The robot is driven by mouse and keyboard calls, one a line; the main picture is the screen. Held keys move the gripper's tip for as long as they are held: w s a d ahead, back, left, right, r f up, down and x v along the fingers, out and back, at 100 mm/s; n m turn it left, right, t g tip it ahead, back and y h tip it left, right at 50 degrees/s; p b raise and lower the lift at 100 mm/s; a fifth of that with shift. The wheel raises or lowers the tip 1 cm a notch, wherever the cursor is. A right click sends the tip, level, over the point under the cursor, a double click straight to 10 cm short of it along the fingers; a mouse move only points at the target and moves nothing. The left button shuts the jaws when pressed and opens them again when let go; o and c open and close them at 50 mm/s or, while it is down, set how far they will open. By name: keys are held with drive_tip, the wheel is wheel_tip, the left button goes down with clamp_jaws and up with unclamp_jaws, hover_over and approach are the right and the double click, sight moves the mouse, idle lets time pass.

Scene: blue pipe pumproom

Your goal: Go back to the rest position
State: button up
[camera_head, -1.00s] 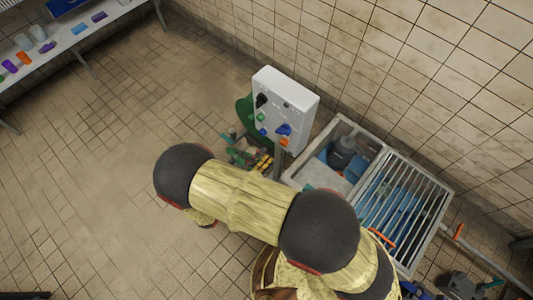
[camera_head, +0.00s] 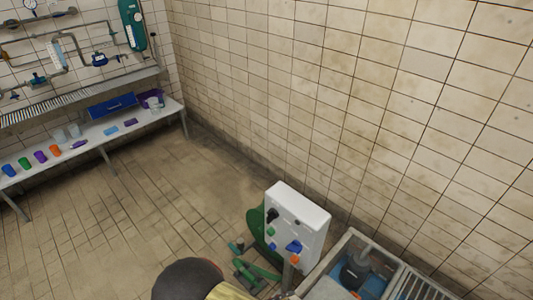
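Only the upper part of my own arm shows, at the bottom edge of the head view. My gripper is not in view, so I cannot see its fingers or whether it holds anything.
A white control panel (camera_head: 298,222) with coloured knobs stands before the tiled wall. A sink-like basin with a grate (camera_head: 412,286) is at the lower right. A long bench (camera_head: 128,124) with cups and a blue case (camera_head: 112,106) lines the left. The floor (camera_head: 130,200) between is clear.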

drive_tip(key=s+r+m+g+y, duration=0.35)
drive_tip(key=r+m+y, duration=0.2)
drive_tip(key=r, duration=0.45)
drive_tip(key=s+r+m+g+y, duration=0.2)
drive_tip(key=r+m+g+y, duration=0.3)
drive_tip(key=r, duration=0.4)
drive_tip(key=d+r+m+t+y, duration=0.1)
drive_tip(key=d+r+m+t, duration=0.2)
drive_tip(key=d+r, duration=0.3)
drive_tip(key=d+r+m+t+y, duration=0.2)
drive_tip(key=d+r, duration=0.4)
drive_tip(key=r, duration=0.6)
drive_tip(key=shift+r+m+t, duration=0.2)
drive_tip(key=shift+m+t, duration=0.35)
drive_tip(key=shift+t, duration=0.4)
